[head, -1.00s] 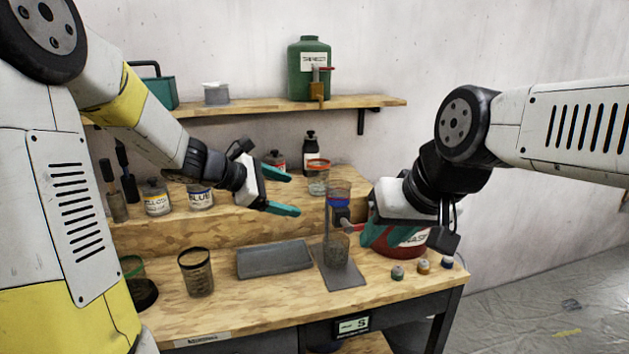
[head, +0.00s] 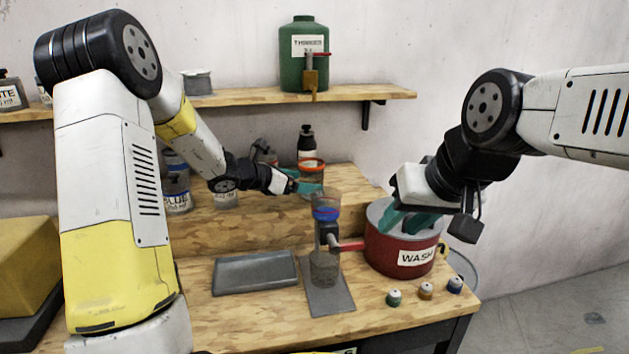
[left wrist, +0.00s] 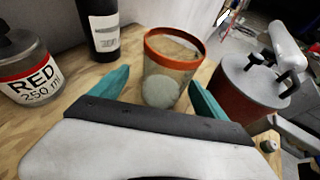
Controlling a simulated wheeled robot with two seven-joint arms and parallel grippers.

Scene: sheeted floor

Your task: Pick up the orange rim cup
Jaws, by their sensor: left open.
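The orange rim cup (head: 312,164) stands on the raised wooden step, a clear cup with an orange band at its mouth. In the left wrist view the cup (left wrist: 172,72) is upright, with pale contents low inside. My left gripper (head: 308,188) is open at the cup. In the left wrist view one teal finger shows on each side of the cup, with visible gaps, so it is not gripped. My right gripper (head: 408,224) is open and empty over the red WASH container (head: 392,262).
A black bottle (head: 306,142) stands behind the cup; a RED jar (left wrist: 28,75) is left of it in the wrist view. A funnel stand (head: 325,235) is in front, below. A grey tray (head: 255,272) and several small pots (head: 394,297) lie on the bench.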

